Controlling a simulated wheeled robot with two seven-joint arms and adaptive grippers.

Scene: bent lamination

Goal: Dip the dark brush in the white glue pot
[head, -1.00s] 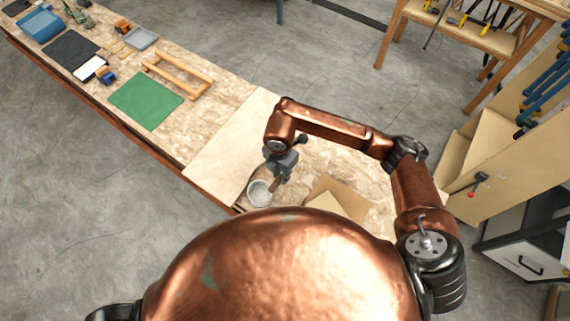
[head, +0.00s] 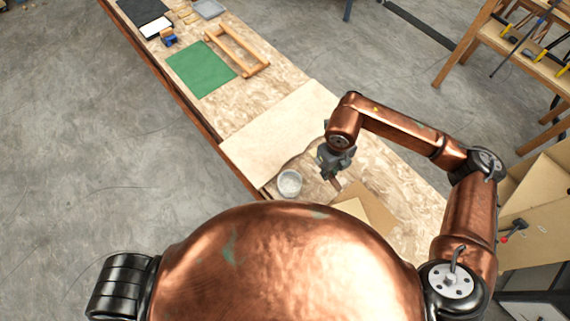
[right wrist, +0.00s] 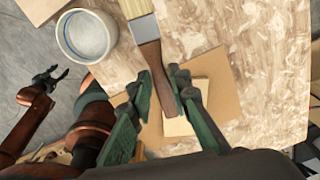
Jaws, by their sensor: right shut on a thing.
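The dark brush (right wrist: 150,58) has a dark brown handle and a pale ferrule; its bristle end runs out of the top of the right wrist view. My right gripper (right wrist: 161,84) is shut on the handle. In the head view this gripper (head: 335,162) is over the table, right of the white glue pot (head: 289,183). The pot is round, with whitish contents, and stands upright; it also shows in the right wrist view (right wrist: 87,36), left of the brush and apart from it. My left gripper (right wrist: 50,80) shows small at the left of the right wrist view, fingers apart, empty.
Brown and cream sheets (head: 368,208) lie right of the pot. A pale board (head: 285,135) lies behind it. Farther along the bench are a green mat (head: 200,70) and a wooden frame (head: 238,52). A wooden rack (head: 520,50) stands at the right.

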